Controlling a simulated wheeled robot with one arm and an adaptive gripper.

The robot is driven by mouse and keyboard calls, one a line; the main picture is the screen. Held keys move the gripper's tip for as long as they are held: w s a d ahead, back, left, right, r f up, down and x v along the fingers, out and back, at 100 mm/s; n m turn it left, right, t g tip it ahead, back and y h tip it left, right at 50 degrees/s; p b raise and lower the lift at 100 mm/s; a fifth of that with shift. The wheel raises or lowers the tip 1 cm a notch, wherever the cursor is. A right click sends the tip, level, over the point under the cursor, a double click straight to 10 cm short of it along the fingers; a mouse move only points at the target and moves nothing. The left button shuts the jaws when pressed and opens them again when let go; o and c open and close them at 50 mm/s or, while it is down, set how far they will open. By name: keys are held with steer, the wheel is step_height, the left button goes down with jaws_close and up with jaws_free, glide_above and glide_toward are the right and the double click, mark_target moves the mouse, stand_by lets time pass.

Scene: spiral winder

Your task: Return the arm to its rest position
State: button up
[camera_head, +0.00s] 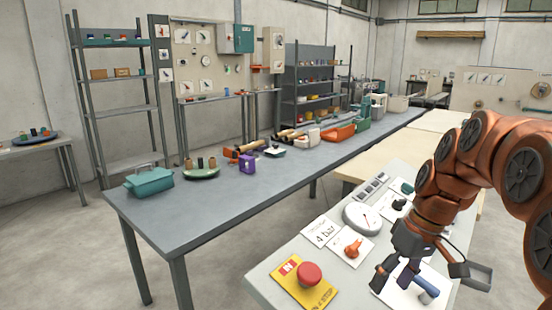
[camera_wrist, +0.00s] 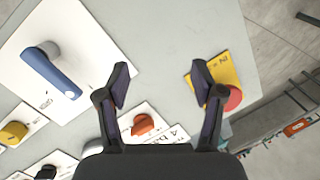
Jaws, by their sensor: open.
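My orange arm comes in from the right in the head view, with my gripper (camera_head: 393,278) pointing down over the light panel table (camera_head: 270,275). In the wrist view my gripper (camera_wrist: 161,78) has its two dark fingers spread apart with nothing between them. A blue lever (camera_wrist: 50,72) on a white plate lies to the left of the fingers. The lever (camera_head: 427,291) also shows beside my gripper in the head view, partly covered. A red mushroom button (camera_head: 309,273) sits on a yellow plate to the left of my gripper.
An orange valve knob (camera_head: 353,248) and a round white gauge (camera_head: 362,217) stand on the panel table near my arm. A long grey workbench (camera_head: 200,215) behind holds a teal toolbox (camera_head: 149,182) and several other items. Grey floor is clear at lower left.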

steer(key=s+a+f+m+h+p, duration=0.1)
steer(key=s+a+f+m+p, duration=0.1)
steer(key=s, duration=1)
steer(key=s+a+f+m+g+h+p, duration=0.1)
steer(key=s+a+f+m+h+p, duration=0.1)
steer(key=s, duration=1)
steer(key=shift+s+a+f+g, duration=0.15)
steer(key=shift+a+f+g, duration=0.15)
steer(key=shift+f, duration=0.4)
